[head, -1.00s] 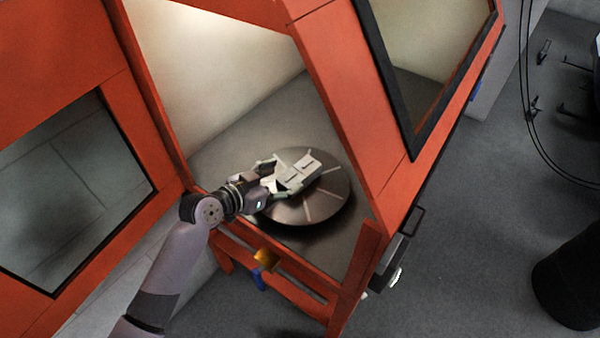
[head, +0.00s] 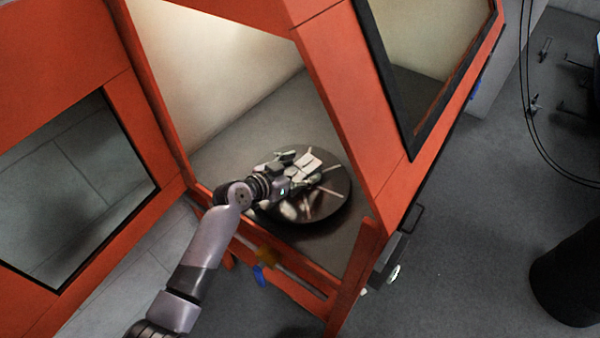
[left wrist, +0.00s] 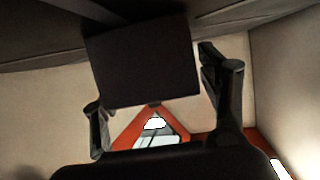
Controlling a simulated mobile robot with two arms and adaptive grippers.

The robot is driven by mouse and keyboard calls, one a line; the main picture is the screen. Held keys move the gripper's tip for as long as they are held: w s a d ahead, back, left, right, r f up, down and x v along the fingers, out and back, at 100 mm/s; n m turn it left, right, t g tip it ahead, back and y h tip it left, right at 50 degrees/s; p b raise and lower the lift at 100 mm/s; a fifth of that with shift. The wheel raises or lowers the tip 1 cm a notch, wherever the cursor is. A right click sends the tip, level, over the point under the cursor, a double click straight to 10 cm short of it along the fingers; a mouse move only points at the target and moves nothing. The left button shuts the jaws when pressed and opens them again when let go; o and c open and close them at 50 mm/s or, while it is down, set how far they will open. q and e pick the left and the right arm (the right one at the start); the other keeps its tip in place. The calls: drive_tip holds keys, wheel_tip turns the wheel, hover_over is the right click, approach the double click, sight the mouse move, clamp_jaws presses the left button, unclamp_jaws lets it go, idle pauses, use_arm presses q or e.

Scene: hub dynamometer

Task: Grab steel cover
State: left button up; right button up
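A small boxy piece (head: 310,161), pale on top, shows at the centre of the dark round disc (head: 332,205) inside the orange cabinet; I take it for the steel cover, but cannot be sure. My left gripper (head: 304,171) is over the disc, its fingers around the piece. In the left wrist view a dark square face (left wrist: 140,62) stands between the two fingers of my left gripper (left wrist: 162,100). The fingers are spread; a gap shows at the right finger, and contact at the left one is unclear. My right gripper is not in view.
The orange cabinet frame (head: 345,115) surrounds the opening, with its lower rail (head: 285,265) beneath my left arm. An open orange door with a window (head: 75,195) is at the left. A black cylinder (head: 570,285) stands at the right. Grey floor lies between.

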use_arm(q)
drive_tip(key=c, duration=1.4)
drive_tip(key=shift+r, duration=0.1)
drive_tip(key=shift+c, duration=0.7)
